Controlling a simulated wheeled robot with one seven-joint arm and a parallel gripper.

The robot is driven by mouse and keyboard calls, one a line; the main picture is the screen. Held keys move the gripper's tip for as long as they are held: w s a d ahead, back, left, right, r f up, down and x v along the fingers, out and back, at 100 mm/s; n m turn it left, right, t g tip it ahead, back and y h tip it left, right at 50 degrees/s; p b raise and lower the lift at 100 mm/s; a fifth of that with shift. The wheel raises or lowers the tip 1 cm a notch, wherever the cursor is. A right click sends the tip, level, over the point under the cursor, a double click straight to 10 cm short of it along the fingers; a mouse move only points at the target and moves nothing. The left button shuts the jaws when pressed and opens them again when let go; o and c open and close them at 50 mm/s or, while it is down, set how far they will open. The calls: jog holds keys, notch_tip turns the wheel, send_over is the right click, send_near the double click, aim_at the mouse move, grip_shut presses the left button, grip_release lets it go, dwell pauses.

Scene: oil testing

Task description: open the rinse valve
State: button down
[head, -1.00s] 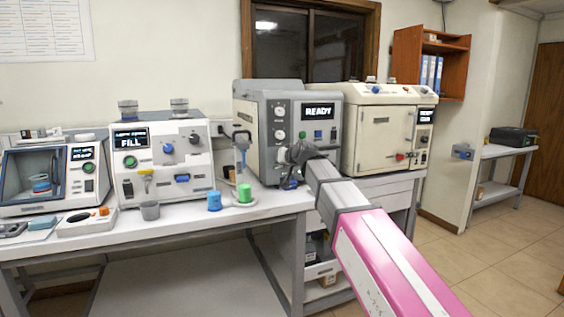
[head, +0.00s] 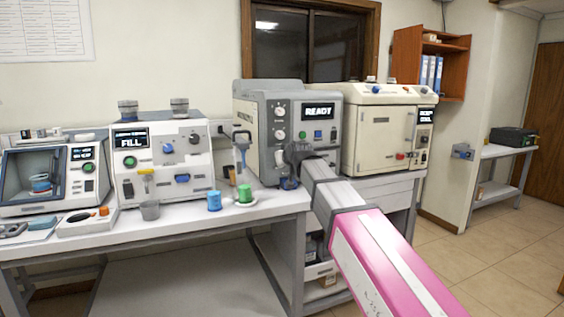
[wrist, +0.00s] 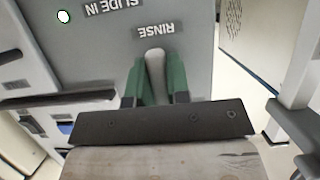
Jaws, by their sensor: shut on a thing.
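The grey test machine (head: 259,100) with a READY screen stands at the right end of the bench. In the wrist view its front panel (wrist: 195,55) carries an upside-down RINSE label (wrist: 156,30). A pale, rounded lever, the rinse valve handle (wrist: 155,62), sits right at this label. My gripper (wrist: 155,75) has its green fingers on both sides of the lever and is shut on it. In the head view my gripper (head: 290,170) is at the machine's lower front and mostly hidden by my wrist. The lever is hidden there.
The FILL machine (head: 160,165) is farther left. A cream oven-like unit (head: 385,135) stands close on the right.

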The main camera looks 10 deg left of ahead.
jog(key=c, duration=1.1)
grip_release()
jog(key=shift+s+d, duration=0.1)
jog(key=v, duration=1)
jog(key=shift+s+d+r, duration=0.1)
jog(key=shift+s+r, duration=0.1)
jog(key=shift+s, duration=0.05)
